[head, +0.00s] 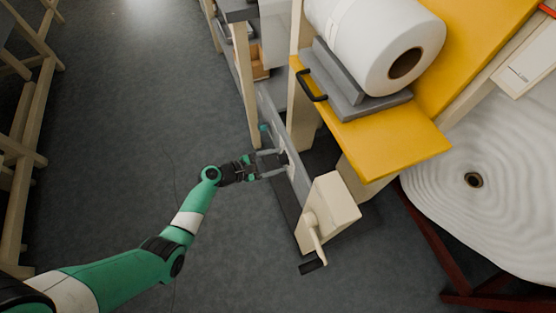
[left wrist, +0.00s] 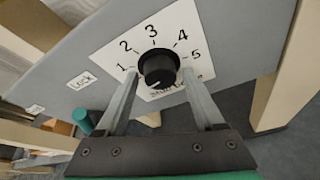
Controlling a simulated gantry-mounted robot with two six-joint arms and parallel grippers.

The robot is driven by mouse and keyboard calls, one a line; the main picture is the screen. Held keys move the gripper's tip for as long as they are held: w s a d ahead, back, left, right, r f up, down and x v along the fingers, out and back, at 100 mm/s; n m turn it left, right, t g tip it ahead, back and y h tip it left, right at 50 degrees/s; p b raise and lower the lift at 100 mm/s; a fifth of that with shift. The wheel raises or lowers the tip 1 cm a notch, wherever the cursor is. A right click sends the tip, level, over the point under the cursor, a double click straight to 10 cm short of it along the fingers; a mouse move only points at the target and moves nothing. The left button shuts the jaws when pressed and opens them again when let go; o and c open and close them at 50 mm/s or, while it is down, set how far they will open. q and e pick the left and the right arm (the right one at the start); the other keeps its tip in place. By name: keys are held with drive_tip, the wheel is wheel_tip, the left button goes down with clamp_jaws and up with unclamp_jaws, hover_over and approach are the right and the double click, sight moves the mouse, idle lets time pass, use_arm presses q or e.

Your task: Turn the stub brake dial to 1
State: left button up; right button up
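The stub brake dial (left wrist: 158,67) is a round black knob on a white plate (left wrist: 187,22) numbered 1 to 5, on a grey panel. A small pale mark on the knob points to its lower left, below the 1. The text under the dial is partly hidden. My left gripper (left wrist: 160,74) is open, with one finger on each side of the dial. A narrow gap seems to show at both sides; contact is hard to tell. In the head view my left gripper (head: 279,161) reaches the grey panel (head: 298,178); the dial is not discernible there. My right gripper is not in view.
A "Lock" label (left wrist: 82,80) and a teal cylinder (left wrist: 83,121) are left of the dial. A cream box with a crank (head: 328,212) stands at the panel's near end. A yellow table (head: 390,140) carries a white roll (head: 360,35).

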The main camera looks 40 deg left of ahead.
use_arm(q)
clamp_jaws()
drive_tip(key=shift+d, duration=0.1)
drive_tip(key=m+b, duration=0.1)
drive_tip(key=m+t+y+b, duration=0.1)
drive_tip(key=shift+d+f+m, duration=0.1)
drive_tip(key=shift+f+m, duration=0.1)
drive_tip(key=shift+m, duration=0.2)
drive_tip(key=shift+m+t+y+b, duration=0.4)
drive_tip(key=shift+m+b, duration=0.3)
drive_tip(key=shift+b, duration=0.25)
drive_tip(key=shift+m+t+y+b, duration=0.3)
drive_tip(key=shift+m+b, duration=0.2)
drive_tip(key=shift+m, duration=0.2)
drive_tip(key=shift+r, duration=0.1)
